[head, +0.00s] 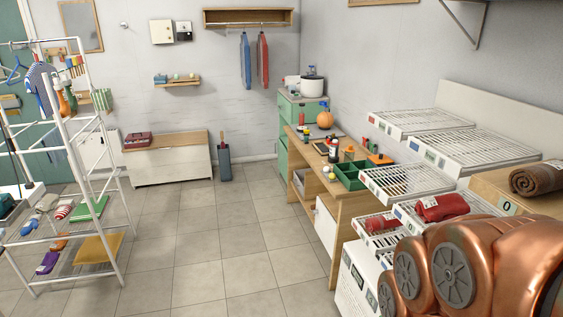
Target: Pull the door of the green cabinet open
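The green cabinet (284,112) stands in the far corner against the right wall, just beyond the wooden desk. Its narrow green front faces left, and the desk hides part of it. It is too small and far off to tell its handle or whether its door is ajar. A white pot (312,86) and other small items stand on its top. My copper-coloured arm fills the lower right corner, well short of the cabinet. My gripper is not in view.
The wooden desk (330,186) carries a green tray (350,181) and bottles. White wire racks (405,181) line the right side. A white drying rack (100,205) stands left. A low white chest (170,165) is at the back. The tiled floor (220,235) between is clear.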

